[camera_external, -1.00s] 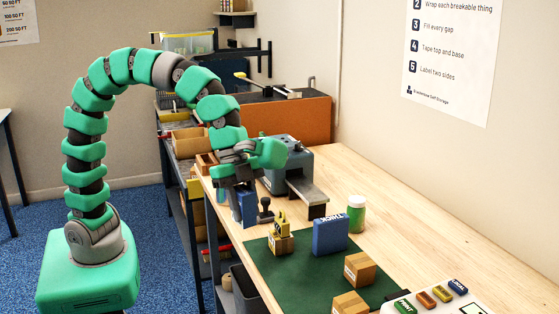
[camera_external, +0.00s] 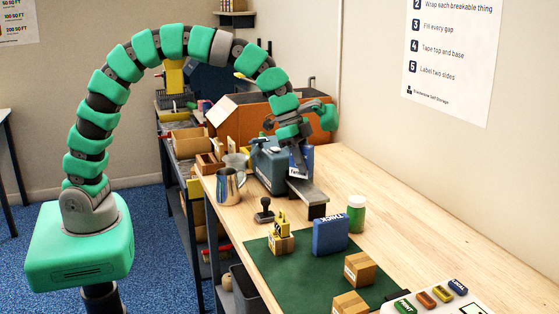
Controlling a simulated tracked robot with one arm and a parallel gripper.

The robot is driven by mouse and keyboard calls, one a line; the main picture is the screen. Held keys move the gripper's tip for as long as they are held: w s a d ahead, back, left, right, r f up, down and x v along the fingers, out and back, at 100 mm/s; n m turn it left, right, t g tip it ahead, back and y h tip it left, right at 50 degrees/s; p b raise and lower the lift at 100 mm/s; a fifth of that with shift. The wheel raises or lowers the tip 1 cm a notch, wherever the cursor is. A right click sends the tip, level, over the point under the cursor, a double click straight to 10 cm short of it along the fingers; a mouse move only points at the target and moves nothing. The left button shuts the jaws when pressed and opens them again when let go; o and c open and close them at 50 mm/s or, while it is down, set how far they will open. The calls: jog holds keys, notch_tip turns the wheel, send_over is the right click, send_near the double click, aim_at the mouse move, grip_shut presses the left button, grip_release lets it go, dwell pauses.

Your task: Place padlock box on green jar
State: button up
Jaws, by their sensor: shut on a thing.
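The green jar (camera_external: 356,216) with a white lid stands upright on the wooden bench, just beyond the green mat's back right edge. My gripper (camera_external: 299,160) is shut on a small blue box (camera_external: 307,155), which I take to be the padlock box. It holds the box in front of the grey-blue bench machine, higher than the jar and to its left in the picture. The fingers and machine overlap the box, so part of it is hidden. Nothing is on the jar's lid.
The bench machine (camera_external: 267,165) stands behind the jar. A blue upright block (camera_external: 330,236), small cartons (camera_external: 360,268) and a stamp (camera_external: 264,211) are near the green mat (camera_external: 285,268). A metal mug (camera_external: 229,187) stands at the bench's left edge. Bench right of the jar is clear.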

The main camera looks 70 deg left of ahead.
jog(key=w+a+p, duration=0.1)
jog(key=w+a, duration=0.2)
jog(key=n+p, duration=0.1)
jog(key=p, duration=0.2)
send_over(360, 199)
jog(key=shift+s+d+f, duration=0.1)
jog(key=shift+s+f, duration=0.05)
jog(key=shift+f, duration=3.2)
jog(key=shift+f+p, duration=0.65)
jog(key=shift+f, duration=1.15)
jog(key=shift+f, duration=0.1)
jog(key=o, duration=1.1)
jog(key=b+v, duration=0.2)
jog(key=v, duration=1)
jog(key=shift+s, duration=0.15)
